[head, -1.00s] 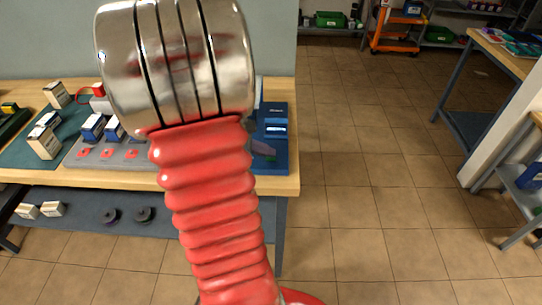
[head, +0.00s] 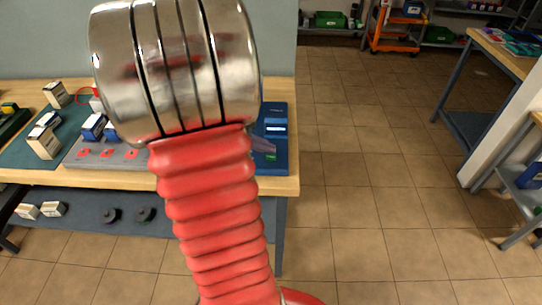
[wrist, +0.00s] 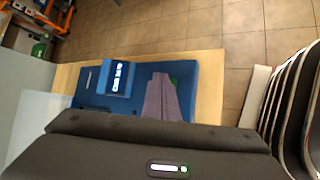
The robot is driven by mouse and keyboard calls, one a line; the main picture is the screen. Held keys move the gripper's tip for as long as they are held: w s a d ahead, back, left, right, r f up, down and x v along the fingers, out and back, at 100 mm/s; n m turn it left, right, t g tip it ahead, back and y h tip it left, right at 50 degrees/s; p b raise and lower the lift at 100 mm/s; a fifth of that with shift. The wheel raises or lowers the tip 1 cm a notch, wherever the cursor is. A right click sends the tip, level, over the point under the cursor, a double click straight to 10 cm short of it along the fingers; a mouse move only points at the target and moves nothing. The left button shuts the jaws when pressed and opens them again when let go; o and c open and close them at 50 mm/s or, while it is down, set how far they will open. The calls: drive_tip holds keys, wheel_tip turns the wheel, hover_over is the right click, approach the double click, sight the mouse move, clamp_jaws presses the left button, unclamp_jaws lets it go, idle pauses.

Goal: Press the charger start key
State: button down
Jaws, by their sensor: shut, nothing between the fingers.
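The blue charger (head: 282,150) stands at the right end of the wooden bench, partly hidden by my arm in the head view. It has a lit display (head: 275,128) and a green key (head: 271,157). In the wrist view the charger (wrist: 88,98) lies ahead, with its display (wrist: 118,78) left of my fingers and the green key (wrist: 174,82) just right of the fingertips, partly covered by them. My gripper (wrist: 160,76) is shut and empty, its mauve fingers over the charger's face. A sliver of the gripper (head: 263,144) shows in the head view. I cannot tell whether it touches the charger.
On the bench (head: 220,183), left of the charger, a grey tray (head: 125,157) has red marks and blue-and-white boxes (head: 93,127). More boxes stand on a green mat (head: 15,155). The tiled floor (head: 350,200) to the right is open.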

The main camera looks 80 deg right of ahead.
sight(267, 160)
drive_tip(key=shift+r, duration=2.4)
drive_tip(key=shift+a+f+m, duration=0.25)
drive_tip(key=shift+m, duration=0.05)
drive_tip(key=shift+a+f+m+t+y, duration=0.15)
drive_tip(key=shift+a+f+m+y, duration=0.25)
drive_tip(key=shift+a, duration=0.25)
drive_tip(key=shift+a+f+m+t+y, duration=0.15)
drive_tip(key=shift+a+f+m+y, duration=0.2)
drive_tip(key=shift+a+f, duration=0.2)
drive_tip(key=w+a+r+m+t+y, duration=0.1)
drive_tip(key=w+a+r+t, duration=0.15)
drive_tip(key=w+a, duration=0.65)
drive_tip(key=w+a+r+m+t+y, duration=0.15)
drive_tip(key=w+a+t, duration=0.3)
drive_tip(key=a, duration=0.75)
drive_tip(key=w+a+r+n+t+y, duration=0.1)
drive_tip(key=w+a+r+n+t, duration=0.1)
drive_tip(key=a, duration=0.9)
drive_tip(key=w+a+r+n+t+y, duration=0.1)
drive_tip(key=a+r, duration=0.4)
drive_tip(key=a, duration=0.6)
drive_tip(key=shift+w+n+t+y, duration=0.4)
drive_tip(key=shift+w+n+t, duration=0.15)
drive_tip(key=shift+w, duration=0.35)
